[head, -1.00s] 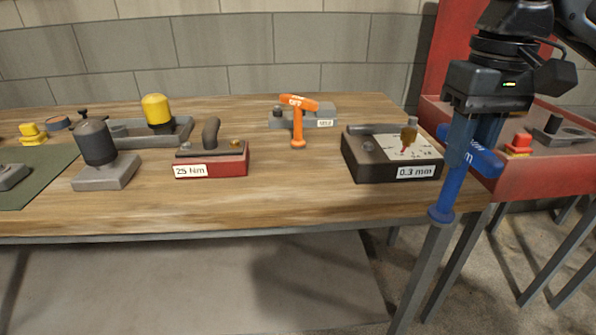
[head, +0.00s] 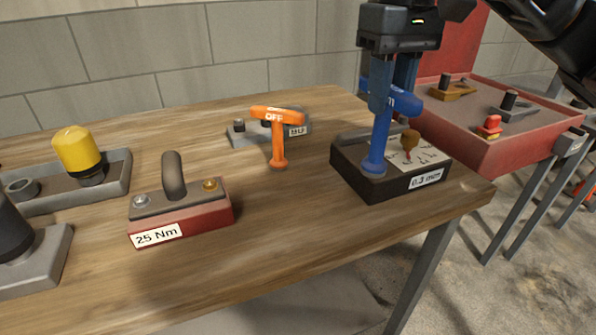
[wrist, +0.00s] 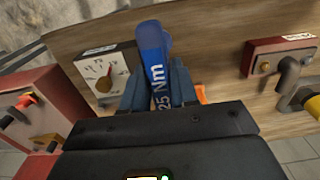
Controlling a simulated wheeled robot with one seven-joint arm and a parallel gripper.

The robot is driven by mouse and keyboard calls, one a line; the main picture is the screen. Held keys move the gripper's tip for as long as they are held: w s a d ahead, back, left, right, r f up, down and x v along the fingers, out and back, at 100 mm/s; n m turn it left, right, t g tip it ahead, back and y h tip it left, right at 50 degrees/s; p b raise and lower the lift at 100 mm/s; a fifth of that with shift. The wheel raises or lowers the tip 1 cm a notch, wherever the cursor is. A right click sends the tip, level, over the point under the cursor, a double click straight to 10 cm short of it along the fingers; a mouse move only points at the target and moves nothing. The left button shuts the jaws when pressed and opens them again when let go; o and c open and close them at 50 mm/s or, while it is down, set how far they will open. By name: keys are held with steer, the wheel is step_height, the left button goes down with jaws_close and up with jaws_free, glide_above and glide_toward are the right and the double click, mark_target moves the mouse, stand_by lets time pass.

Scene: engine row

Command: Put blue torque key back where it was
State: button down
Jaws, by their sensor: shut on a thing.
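My gripper (head: 394,100) is shut on the blue torque key (head: 376,152), a T-shaped key held upright with its shaft and round foot pointing down. In the head view the key overlaps the dark 0.3 mm gauge box; whether it touches the box cannot be told. In the wrist view the key's handle (wrist: 155,62) reads "25 Nm" between the fingers. A red block (head: 180,212) labelled "25 Nm" stands left on the bench, with a dark handle and two studs, one silver and one brass. It also shows in the wrist view (wrist: 277,52).
The 0.3 mm gauge box (head: 385,186) is at the bench's right end. An orange OFF key (head: 277,140) stands upright before a grey block (head: 245,136). A yellow-capped tool (head: 78,150) is at left. A red tray table (head: 500,150) stands right. Bare wood (head: 285,215) lies between.

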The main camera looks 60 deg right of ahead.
steer(key=w+a+f, duration=0.3)
steer(key=w+f, duration=0.6)
steer(key=f, duration=0.1)
steer(key=shift+w+a, duration=0.2)
steer(key=shift+w, duration=0.15)
steer(key=shift+f, duration=0.15)
steer(key=shift+f, duration=0.15)
steer(key=c, duration=0.9)
jaws_free()
steer(key=shift+o, duration=0.2)
step_height(320, 180, up, 12)
steer(key=shift+r+p, duration=0.25)
steer(key=shift+p, duration=0.1)
